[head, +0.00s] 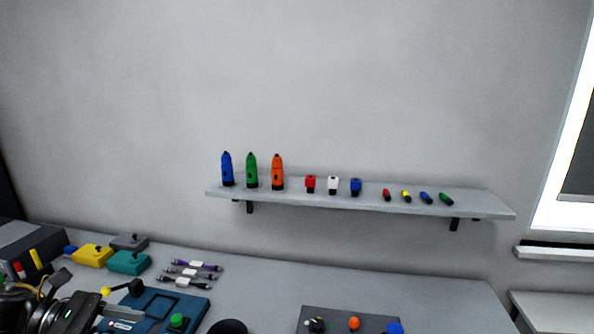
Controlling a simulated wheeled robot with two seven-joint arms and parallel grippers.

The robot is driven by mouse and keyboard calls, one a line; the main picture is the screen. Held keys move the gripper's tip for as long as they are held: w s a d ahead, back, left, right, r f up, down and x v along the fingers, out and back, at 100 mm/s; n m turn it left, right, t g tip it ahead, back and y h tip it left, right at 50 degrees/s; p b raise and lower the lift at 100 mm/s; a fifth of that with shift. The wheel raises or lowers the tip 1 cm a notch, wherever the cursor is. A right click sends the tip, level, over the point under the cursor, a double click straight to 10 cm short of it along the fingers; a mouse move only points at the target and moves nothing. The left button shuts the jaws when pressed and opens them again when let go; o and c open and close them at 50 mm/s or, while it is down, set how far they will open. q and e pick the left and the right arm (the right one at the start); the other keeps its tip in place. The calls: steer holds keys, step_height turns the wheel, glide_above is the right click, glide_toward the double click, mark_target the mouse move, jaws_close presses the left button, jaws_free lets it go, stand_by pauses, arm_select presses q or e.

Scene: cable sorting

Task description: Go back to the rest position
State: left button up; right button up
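My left gripper (97,282) comes in at the lower left corner, over the left end of the workbench (300,284). Its two dark fingertips look spread apart with nothing between them, and the picture's edge cuts off much of the arm. I do not see my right gripper in the head view.
A blue tray (190,305) with a green knob (177,321) lies beside my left gripper. Yellow (93,257) and teal (129,263) boxes and several cables (190,273) lie behind it. A dark panel (335,315) is at the front. A wall shelf (300,192) holds bottles, small blocks and short coloured pieces. The bench's right part is clear.

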arm_select(q)
steer(key=w+d+f+n+t+y, duration=0.2)
steer(key=d+f+n+t, duration=0.2)
steer(key=d+f+n, duration=0.5)
steer(key=w+d+f+n+t+y, duration=0.1)
steer(key=d+f+n+t, duration=0.4)
steer(key=n, duration=0.8)
steer(key=s+a+f+n+g+y, duration=0.4)
steer(key=s+f+n, duration=0.3)
steer(key=s+n, duration=0.55)
steer(key=s+a+f+n+g+y, duration=0.2)
steer(key=s+f+n+g+y, duration=0.35)
steer(key=s+n, duration=0.7)
step_height(320, 180, down, 34)
steer(key=n+b, duration=0.2)
steer(key=b, duration=0.4)
steer(key=s+a+f+g+b, duration=0.1)
steer(key=s+f+b, duration=0.1)
steer(key=s+f, duration=0.5)
steer(key=s+a+f+b, duration=0.1)
steer(key=s+f+b, duration=0.1)
steer(key=s+f, duration=0.6)
step_height(320, 180, down, 4)
steer(key=shift+a+r+g, duration=0.15)
steer(key=shift+a+g, duration=0.2)
arm_select(e)
step_height(320, 180, down, 10)
